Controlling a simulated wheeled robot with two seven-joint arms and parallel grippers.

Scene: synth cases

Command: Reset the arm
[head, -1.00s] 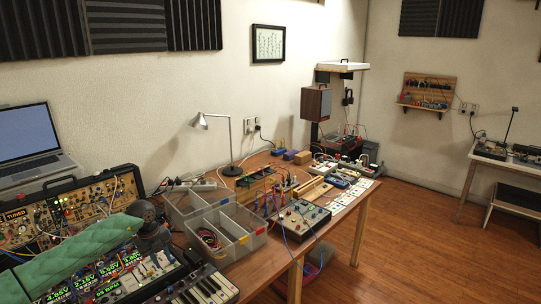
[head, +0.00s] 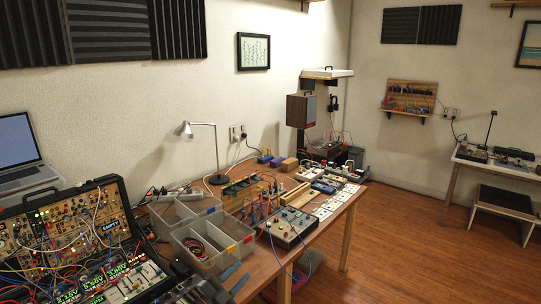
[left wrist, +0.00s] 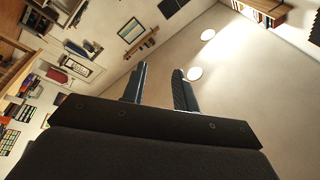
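My right gripper is in neither view.
The wooden workbench (head: 262,265) holds clear trays (head: 229,252), a modular synth case (head: 75,225), a laptop (head: 22,150), a lamp (head: 216,150) and a grey knobbed box (head: 290,228) with cables. Open wooden floor (head: 400,240) lies to the right.

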